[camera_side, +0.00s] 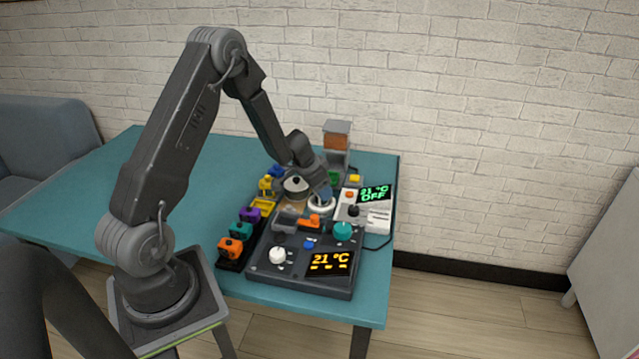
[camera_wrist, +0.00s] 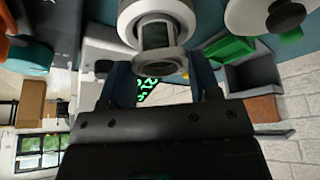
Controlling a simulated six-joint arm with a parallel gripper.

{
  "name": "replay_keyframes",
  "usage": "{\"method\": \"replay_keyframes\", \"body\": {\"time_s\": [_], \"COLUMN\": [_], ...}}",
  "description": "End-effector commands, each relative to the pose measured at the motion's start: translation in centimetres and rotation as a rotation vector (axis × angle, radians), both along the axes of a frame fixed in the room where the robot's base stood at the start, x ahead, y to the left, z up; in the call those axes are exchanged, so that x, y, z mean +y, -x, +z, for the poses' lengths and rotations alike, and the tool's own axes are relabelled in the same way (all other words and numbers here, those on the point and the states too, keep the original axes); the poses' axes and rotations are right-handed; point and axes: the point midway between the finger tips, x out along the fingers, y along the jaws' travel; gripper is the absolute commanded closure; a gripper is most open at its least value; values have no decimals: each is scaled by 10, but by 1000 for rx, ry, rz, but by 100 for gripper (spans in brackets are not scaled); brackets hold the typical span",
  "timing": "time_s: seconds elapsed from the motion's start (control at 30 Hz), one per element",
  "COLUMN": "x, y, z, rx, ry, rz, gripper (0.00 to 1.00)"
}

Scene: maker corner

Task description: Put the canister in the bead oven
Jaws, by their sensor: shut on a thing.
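My gripper (camera_side: 324,192) points down over the right part of the table. In the wrist view its two dark blue fingers (camera_wrist: 160,78) are closed about a grey, flanged cylinder, which I take as the canister (camera_wrist: 156,38). The canister lines up with a white round ring (camera_wrist: 132,22), and its far part lies within the ring's outline. I cannot tell how deep it sits. The ring also shows in the side view (camera_side: 321,208), beside a white unit (camera_side: 349,209) with a green display reading 21 °C OFF; this looks like the bead oven. The side view hides the canister.
A dark control box (camera_side: 292,271) with knobs and an orange display stands in front. A row of coloured pieces (camera_side: 237,241) lines its left. A round pot with a black knob (camera_side: 296,187) and a grey dispenser (camera_side: 337,141) stand close by. The table's left half (camera_side: 150,190) is clear.

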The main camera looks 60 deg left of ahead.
Motion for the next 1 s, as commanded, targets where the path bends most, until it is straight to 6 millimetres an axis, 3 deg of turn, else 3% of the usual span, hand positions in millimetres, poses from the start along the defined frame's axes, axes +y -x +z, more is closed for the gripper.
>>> {"method": "replay_keyframes", "body": {"time_s": [0.97,1.0], "x": [0,0], "y": [0,0], "z": [-11,-11], "rx": [0,-1], "ry": [1,0], "rz": [0,0], "gripper": [68,41]}}
